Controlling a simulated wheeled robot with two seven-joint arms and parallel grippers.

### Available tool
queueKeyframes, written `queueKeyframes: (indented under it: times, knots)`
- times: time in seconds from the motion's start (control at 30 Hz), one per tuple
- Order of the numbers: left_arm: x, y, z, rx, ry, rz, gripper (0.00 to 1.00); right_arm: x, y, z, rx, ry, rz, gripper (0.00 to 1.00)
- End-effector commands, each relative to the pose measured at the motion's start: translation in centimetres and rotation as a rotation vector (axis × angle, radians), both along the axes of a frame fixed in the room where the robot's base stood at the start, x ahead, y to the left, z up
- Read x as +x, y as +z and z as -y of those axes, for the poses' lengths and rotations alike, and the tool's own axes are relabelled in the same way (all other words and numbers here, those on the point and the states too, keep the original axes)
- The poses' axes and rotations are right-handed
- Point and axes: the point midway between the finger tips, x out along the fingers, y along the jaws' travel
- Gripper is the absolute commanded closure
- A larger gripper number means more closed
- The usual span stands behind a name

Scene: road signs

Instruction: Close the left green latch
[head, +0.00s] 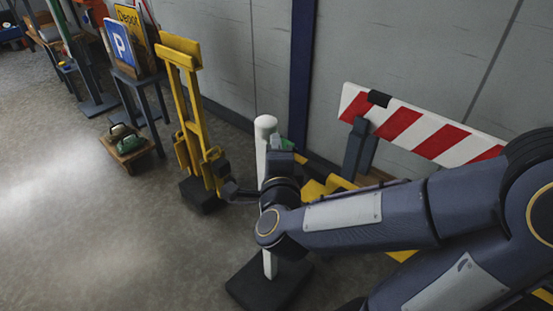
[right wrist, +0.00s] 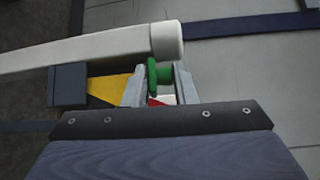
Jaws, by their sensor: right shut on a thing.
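The green latch (right wrist: 152,76) is at the side of a white post (right wrist: 95,48) in the right wrist view. My right gripper (right wrist: 160,84) has its two grey fingers on either side of the latch and is shut on it. In the head view, the green latch (head: 287,144) shows just right of the top of the white post (head: 265,125). My right arm hides much of the post and what lies behind it. Whether the latch is open or closed cannot be told. My left gripper is not in view.
A red and white striped barrier board (head: 420,130) stands behind my right arm. A yellow stand (head: 195,110) is left of the post, and the post's dark base (head: 262,290) is on the floor. Blue and yellow signs (head: 121,45) stand further left. The left floor is mostly clear.

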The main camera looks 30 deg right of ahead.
Motion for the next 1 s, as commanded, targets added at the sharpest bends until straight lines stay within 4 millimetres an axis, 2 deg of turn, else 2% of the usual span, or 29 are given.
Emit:
queueKeyframes:
  times: [0.03,0.3,1.0]
  knots:
    - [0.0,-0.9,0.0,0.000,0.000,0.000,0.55,0.1,-0.2,0.0,-0.021,-0.002,0.015,0.98]
    - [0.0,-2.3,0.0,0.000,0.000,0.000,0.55,0.0,-0.4,-0.1,-0.084,-0.003,0.032,0.98]
    - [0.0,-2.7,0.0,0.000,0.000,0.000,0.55,0.0,-0.2,-0.2,-0.111,-0.003,0.042,0.98]
